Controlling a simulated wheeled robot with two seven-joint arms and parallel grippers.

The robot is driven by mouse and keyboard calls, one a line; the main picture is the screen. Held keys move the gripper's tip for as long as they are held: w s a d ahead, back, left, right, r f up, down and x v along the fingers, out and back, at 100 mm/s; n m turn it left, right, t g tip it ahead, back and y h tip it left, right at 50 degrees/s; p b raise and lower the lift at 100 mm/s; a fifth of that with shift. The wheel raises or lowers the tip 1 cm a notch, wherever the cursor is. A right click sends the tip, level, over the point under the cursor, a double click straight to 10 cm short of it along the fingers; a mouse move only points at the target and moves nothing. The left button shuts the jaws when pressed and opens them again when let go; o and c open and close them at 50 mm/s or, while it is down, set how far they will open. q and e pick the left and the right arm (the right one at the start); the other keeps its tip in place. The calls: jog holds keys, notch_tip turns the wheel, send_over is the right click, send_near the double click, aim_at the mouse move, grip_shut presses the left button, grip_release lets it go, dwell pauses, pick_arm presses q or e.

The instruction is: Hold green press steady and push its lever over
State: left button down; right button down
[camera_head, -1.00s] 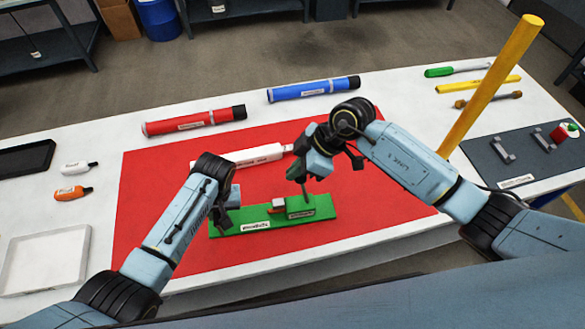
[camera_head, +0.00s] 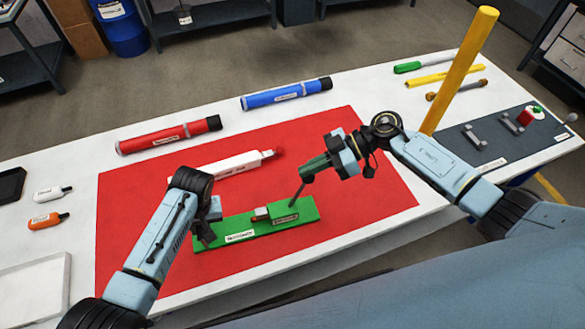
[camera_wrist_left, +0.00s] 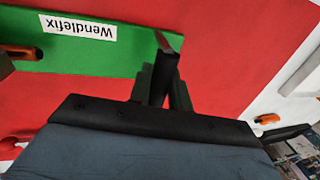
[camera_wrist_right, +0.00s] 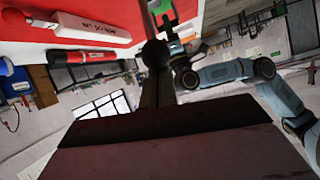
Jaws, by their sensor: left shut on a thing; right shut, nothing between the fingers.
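The green press (camera_head: 240,228) lies on the red mat (camera_head: 130,200), and its label shows in the left wrist view (camera_wrist_left: 130,58). Its dark lever (camera_head: 297,194) has a ball knob and leans to the right in the head view. My left gripper (camera_head: 207,238) is shut on the left end of the press base; its fingers also show there in the left wrist view (camera_wrist_left: 166,75). My right gripper (camera_head: 306,170) is shut and empty, close beside the knob. In the right wrist view a dark ball (camera_wrist_right: 155,53) overlaps its fingertips; I cannot tell whether they touch.
A white tube (camera_head: 225,168) lies on the mat behind the press. A red tube (camera_head: 165,137) and a blue tube (camera_head: 285,95) lie at the table's back. A tall yellow post (camera_head: 460,70) stands beyond my right arm. A white tray (camera_head: 30,290) is at front left.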

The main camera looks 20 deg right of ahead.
pick_arm(q)
jog(key=shift+a, duration=0.2)
pick_arm(e)
jog(key=d+f+y, duration=0.2)
jog(key=d+f, duration=0.2)
jog(key=d, duration=0.2)
jog(key=shift+s, duration=0.15)
pick_arm(q)
jog(key=shift+a, duration=0.1)
jog(key=shift+f, duration=0.1)
pick_arm(e)
notch_tip(320, 180, up, 4)
pick_arm(q)
jog(key=shift+d, duration=0.3)
pick_arm(e)
jog(key=f+v, duration=0.1)
jog(key=v, duration=0.7)
jog(key=shift+w, duration=0.4)
